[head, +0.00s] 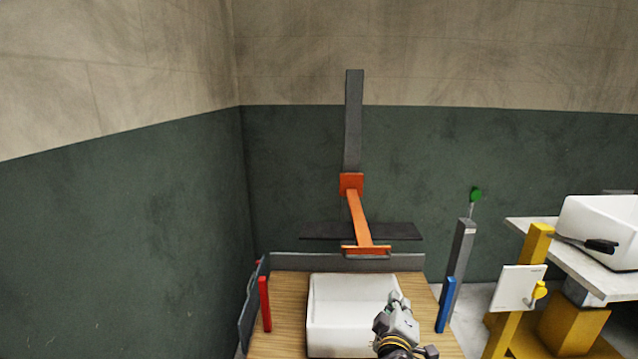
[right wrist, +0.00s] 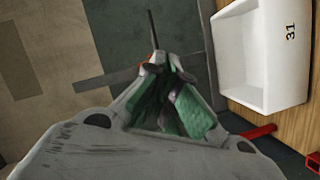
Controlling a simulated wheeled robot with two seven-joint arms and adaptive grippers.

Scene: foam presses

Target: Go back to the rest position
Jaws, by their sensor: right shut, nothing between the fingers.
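My right gripper (head: 398,299) is at the lower middle of the head view, in front of the right part of a white bin (head: 350,290). It is shut and empty. In the right wrist view, the closed fingers (right wrist: 162,62) with green inner faces point away from the camera, and nothing is between them. The white bin (right wrist: 262,98), marked 31, is to their right there, apart from them. My left gripper is not in either view.
The bin stands on a wooden table (head: 283,320) with a red post (head: 265,303) and a blue post (head: 446,303). An orange press arm (head: 359,218) and dark plate (head: 405,231) stand behind. At right are a yellow post (head: 528,262) and another white bin (head: 600,228).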

